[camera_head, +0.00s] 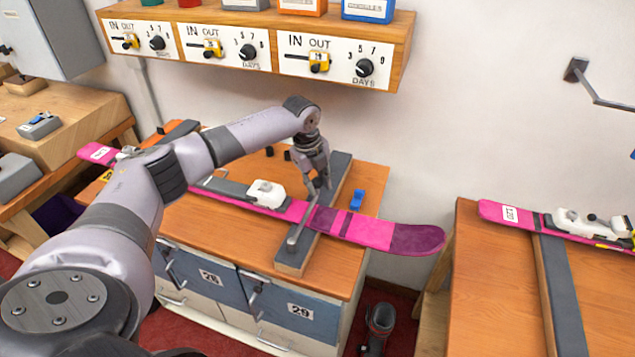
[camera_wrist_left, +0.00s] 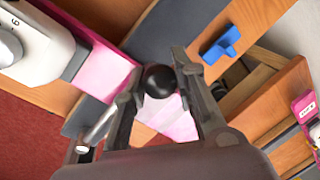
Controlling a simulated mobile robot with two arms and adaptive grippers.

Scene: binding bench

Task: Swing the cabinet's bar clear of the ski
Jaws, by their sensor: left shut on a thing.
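The pink ski (camera_head: 375,230) lies across the orange-topped cabinet (camera_head: 225,235), resting on dark padded supports (camera_head: 338,172), with a white binding on it. The cabinet's bar (camera_head: 300,228) is a grey metal rod that crosses over the ski near the right-hand support; its rod also shows in the left wrist view (camera_wrist_left: 100,127). A black ball knob (camera_wrist_left: 159,81) sits at its end. My left gripper (camera_head: 320,187) is above the ski's back edge, with the knob between its fingers. My right gripper is out of view.
A small blue block (camera_head: 357,200) stands right of the support. A second bench (camera_head: 500,265) with another pink ski (camera_head: 511,213) is at right. A shelf (camera_head: 240,35) with dial panels hangs above the arm. A dark boot (camera_head: 380,320) stands on the floor.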

